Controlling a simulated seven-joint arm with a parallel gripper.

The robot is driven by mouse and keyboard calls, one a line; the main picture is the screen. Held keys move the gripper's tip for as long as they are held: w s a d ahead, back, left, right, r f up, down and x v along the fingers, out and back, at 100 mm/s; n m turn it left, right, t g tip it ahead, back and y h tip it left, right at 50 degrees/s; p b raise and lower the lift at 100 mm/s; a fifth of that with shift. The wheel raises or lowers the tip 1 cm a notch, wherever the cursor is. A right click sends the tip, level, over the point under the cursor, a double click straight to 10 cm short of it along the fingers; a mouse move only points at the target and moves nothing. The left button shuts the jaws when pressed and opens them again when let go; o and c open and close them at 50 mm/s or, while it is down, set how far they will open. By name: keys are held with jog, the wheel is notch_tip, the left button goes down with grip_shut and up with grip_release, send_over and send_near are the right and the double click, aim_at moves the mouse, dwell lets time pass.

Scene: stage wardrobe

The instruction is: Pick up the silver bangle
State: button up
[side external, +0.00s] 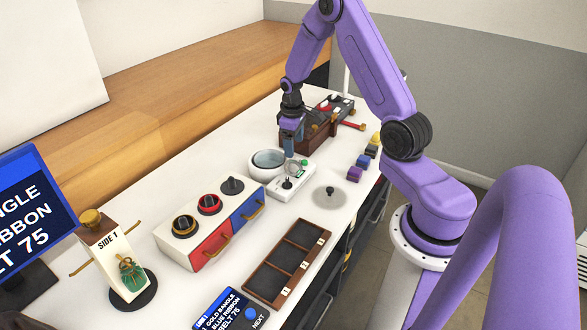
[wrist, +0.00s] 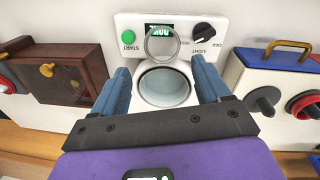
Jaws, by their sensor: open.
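A thin silver ring (wrist: 163,43), which looks like the silver bangle, shows in the wrist view against the white control panel (wrist: 205,22). I cannot tell whether it lies flat or stands upright. Just nearer is a round white bowl (wrist: 142,100) with a pale grey inside; it also shows in the side view (side external: 257,170). My gripper (wrist: 163,77) is open, with its blue fingers apart on either side of the bowl in the picture and nothing held. In the side view my gripper (side external: 290,147) points down close behind the bowl.
A brown box (side external: 318,136) stands behind my gripper. A brown compartment tray (side external: 272,290), a grey disc (side external: 330,205) and coloured blocks (side external: 355,173) lie towards the table's right edge.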

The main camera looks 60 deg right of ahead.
aim_at(294, 163)
jog(key=shift+w+d+f, duration=0.1)
jog(key=shift+d+f, duration=0.05)
jog(key=shift+f, duration=2.1)
jog(key=shift+d+f, duration=0.1)
jog(key=shift+f, duration=2.1)
jog(key=c, duration=0.9)
jog(key=shift+r, duration=0.1)
